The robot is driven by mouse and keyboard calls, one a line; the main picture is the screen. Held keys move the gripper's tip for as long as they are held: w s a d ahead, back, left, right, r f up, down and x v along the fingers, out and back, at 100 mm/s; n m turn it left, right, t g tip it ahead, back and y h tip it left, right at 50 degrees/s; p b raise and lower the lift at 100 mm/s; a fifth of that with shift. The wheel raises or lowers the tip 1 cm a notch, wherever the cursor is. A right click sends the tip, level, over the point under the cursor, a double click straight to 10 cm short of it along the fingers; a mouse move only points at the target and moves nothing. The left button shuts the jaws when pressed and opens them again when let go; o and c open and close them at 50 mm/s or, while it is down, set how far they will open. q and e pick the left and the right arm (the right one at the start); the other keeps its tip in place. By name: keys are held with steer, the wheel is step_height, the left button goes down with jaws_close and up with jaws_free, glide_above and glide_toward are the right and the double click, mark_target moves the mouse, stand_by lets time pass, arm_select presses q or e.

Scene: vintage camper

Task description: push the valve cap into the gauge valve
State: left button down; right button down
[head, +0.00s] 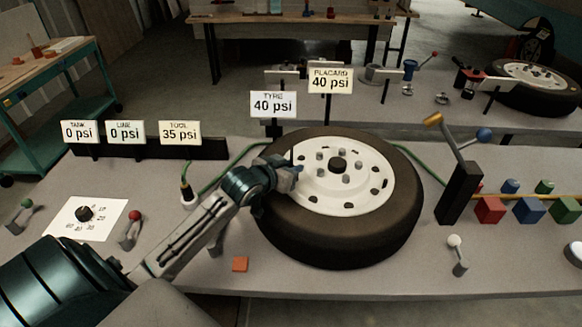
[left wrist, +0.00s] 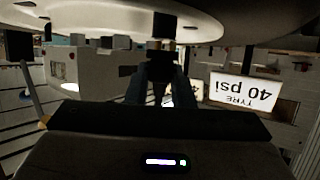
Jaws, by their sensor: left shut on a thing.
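My left gripper (head: 292,172) reaches over the left side of the black tyre (head: 345,245), close to the white wheel rim (head: 338,207). It is shut on a small dark piece, which I take to be the valve cap and which the fingers mostly hide. In the left wrist view, the two fingers of the left gripper (left wrist: 162,88) stand close together around it, just below the pale rim (left wrist: 70,20). I cannot make out the gauge valve clearly, nor whether the cap touches it. My right gripper is not in view.
Signs stand behind the wheel: TYRE 40 psi (head: 273,104) and PLACARD 40 psi (head: 331,81). The TOOL sign (head: 180,133) reads 35 psi. A black lever stand (head: 459,192) is right of the tyre, beside coloured blocks.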

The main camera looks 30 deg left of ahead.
arm_select(q)
steer(key=shift+p, duration=0.35)
steer(key=shift+f, duration=0.55)
stand_by(0.3)
steer(key=c, duration=1.2)
jaws_free()
steer(key=shift+s+b, duration=0.1)
steer(key=shift+b, duration=0.2)
steer(key=b+v, duration=0.1)
steer(key=v, duration=0.7)
steer(key=shift+s, duration=0.1)
steer(key=shift+v, duration=1.2)
steer(key=shift+r, duration=0.1)
